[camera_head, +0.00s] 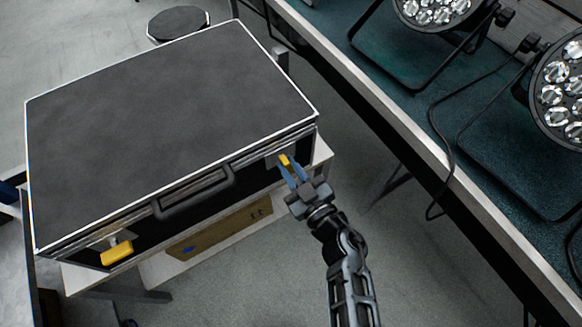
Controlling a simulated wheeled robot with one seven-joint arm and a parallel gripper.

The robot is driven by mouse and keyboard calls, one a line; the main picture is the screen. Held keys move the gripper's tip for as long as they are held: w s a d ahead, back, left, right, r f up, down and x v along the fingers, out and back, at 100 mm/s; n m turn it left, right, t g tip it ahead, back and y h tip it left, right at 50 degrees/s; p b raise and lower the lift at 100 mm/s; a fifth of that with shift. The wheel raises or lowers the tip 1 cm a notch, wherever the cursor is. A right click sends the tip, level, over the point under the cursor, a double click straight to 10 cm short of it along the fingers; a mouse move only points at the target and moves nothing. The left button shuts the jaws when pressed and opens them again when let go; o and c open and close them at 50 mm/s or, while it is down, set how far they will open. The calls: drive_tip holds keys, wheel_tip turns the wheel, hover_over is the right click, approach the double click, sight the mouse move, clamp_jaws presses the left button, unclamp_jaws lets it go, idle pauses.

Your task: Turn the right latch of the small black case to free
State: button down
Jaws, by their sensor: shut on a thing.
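The small black case (170,115) with silver edges lies closed on a white stand, its front facing me. A handle (195,194) sits at the middle of its front. The left latch (117,252) is a yellow tab, tilted slightly, near the left end of the front. The right latch (284,160) is a yellow tab near the right end, partly hidden by the fingers. My gripper (292,172) reaches it from the lower right, with its blue fingers shut on the tab.
A long table (455,180) with a teal top and metal edge runs along the right. It carries par cans (562,85) and a dark cable (440,135). A round black stool (178,22) stands behind the case. A shelf with a brown board (220,230) is below the case.

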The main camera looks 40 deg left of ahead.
drive_tip(key=n+b, duration=0.1)
drive_tip(key=n, duration=0.3)
drive_tip(key=shift+a+n, duration=0.1)
drive_tip(key=shift+n, duration=0.2)
drive_tip(key=shift+s+a+f+n+b, duration=0.15)
drive_tip(key=shift+n+b, duration=0.65)
drive_tip(key=shift+n, duration=1.85)
drive_tip(key=shift+s+f+n+b, duration=0.1)
drive_tip(key=shift+n+b, duration=0.7)
drive_tip(key=shift+n, duration=1.85)
drive_tip(key=c, duration=1.1)
unclamp_jaws()
